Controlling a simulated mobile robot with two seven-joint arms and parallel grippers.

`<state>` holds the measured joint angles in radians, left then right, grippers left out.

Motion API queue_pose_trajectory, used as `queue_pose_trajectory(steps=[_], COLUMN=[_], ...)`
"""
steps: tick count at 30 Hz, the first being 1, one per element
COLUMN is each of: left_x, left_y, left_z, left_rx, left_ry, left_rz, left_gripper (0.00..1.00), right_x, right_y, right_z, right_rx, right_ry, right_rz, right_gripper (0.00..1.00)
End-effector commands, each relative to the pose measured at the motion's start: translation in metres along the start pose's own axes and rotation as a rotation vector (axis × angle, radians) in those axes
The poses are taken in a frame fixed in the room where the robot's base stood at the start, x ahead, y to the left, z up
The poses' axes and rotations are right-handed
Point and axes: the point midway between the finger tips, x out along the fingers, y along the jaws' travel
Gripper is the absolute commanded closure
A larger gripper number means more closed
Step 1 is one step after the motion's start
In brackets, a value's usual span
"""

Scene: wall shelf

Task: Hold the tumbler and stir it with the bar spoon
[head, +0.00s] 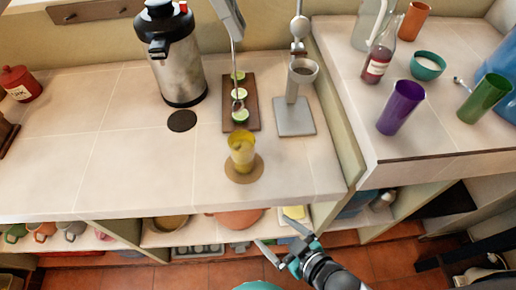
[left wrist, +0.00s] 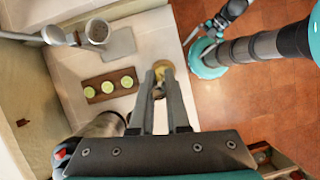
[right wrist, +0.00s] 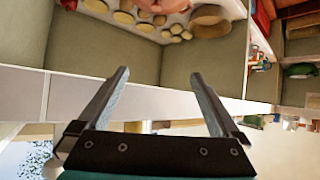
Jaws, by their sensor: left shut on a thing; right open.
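A yellow see-through tumbler (head: 242,150) stands upright on a round brown coaster (head: 245,175) near the counter's front edge. The tumbler (left wrist: 161,70) also shows just beyond the fingertips in the left wrist view. My left gripper (head: 235,30) is shut on the bar spoon (head: 235,72). The thin silver spoon hangs down, its lower end over the lime board in the head view, behind the tumbler. My right gripper (head: 276,236) is open and empty in front of the counter, below and right of the tumbler. Its fingers (right wrist: 160,85) are wide apart in the right wrist view.
A board (head: 255,112) with lime halves lies behind the tumbler. A steel urn (head: 178,72) stands left, a press with a grey base (head: 294,118) right. A raised counter at right holds a purple tumbler (head: 400,106), a green tumbler (head: 484,98) and a bottle (head: 377,62).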

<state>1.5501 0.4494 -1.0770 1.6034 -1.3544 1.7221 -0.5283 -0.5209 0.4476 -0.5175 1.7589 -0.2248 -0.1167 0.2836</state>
Motion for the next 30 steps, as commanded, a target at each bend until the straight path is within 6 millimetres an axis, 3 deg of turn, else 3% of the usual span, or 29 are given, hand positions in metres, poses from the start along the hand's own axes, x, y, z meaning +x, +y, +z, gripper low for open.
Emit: queue_pose_trajectory(steps=[7, 9, 12, 19, 30], left_x=[0.000, 0.000, 0.000, 0.000, 0.000], left_y=[0.000, 0.000, 0.000, 0.000, 0.000], left_z=[0.000, 0.000, 0.000, 0.000, 0.000], left_rx=[0.000, 0.000, 0.000, 0.000, 0.000], left_ry=[0.000, 0.000, 0.000, 0.000, 0.000], left_rz=[0.000, 0.000, 0.000, 0.000, 0.000], left_gripper=[1.00, 1.00, 1.00, 1.00, 1.00], right_x=[-0.022, -0.022, -0.016, -0.011, -0.001], right_y=[-0.030, -0.027, -0.013, 0.015, 0.029], right_z=[-0.085, -0.115, -0.140, -0.174, -0.187], right_rx=[0.007, 0.029, 0.061, 0.130, 0.159], right_ry=[0.169, 0.208, 0.217, 0.206, 0.192], right_rz=[-0.060, -0.025, 0.044, 0.161, 0.203], right_gripper=[0.00, 0.00, 0.00, 0.00, 0.00])
